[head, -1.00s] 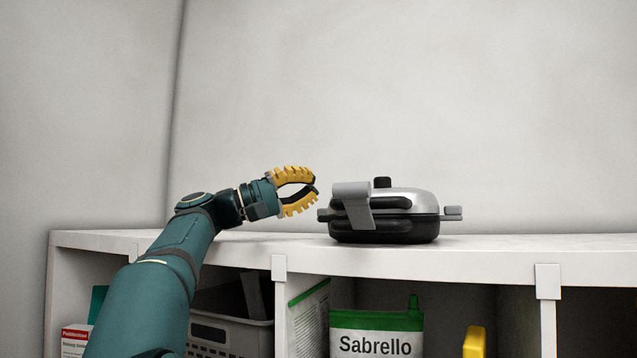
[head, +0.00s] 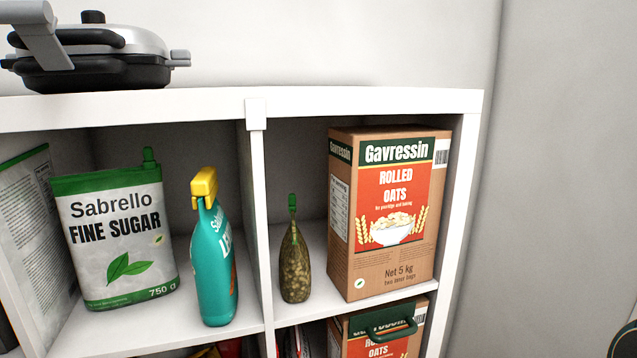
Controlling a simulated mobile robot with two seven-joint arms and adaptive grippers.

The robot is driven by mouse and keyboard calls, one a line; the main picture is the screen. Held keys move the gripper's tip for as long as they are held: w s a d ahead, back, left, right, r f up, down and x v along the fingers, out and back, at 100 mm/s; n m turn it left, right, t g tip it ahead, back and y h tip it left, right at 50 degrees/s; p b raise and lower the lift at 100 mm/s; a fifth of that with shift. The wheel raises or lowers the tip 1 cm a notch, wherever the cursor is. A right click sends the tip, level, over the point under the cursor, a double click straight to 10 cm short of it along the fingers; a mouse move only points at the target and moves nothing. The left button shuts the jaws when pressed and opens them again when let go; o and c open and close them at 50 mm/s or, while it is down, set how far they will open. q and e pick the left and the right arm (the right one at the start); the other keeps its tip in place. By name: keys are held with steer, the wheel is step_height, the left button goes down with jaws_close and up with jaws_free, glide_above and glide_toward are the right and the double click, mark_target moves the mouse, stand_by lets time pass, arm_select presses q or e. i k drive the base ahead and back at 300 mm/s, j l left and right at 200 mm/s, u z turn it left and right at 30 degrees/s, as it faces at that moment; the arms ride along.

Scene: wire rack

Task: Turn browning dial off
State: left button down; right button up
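The appliance, a silver-lidded waffle maker or grill (head: 120,42) with a black lower body, sits on top of the white shelf at the upper left of the head view. A small black knob (head: 93,16) stands on top of it; I cannot tell whether this is the browning dial or how it is set. A grey handle (head: 42,32) at its left is partly cut off by the frame's edge. Neither of my grippers is in view now.
The white shelf (head: 360,101) holds a sugar bag (head: 118,255), a teal spray bottle (head: 212,265), a green-topped bag (head: 294,265) and an oats box (head: 385,265) in its compartments. The shelf top right of the appliance is clear. Walls stand behind and right.

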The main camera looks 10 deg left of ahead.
mark_target(88, 17)
steer(key=k+l, duration=0.75)
steer(key=k, duration=0.1)
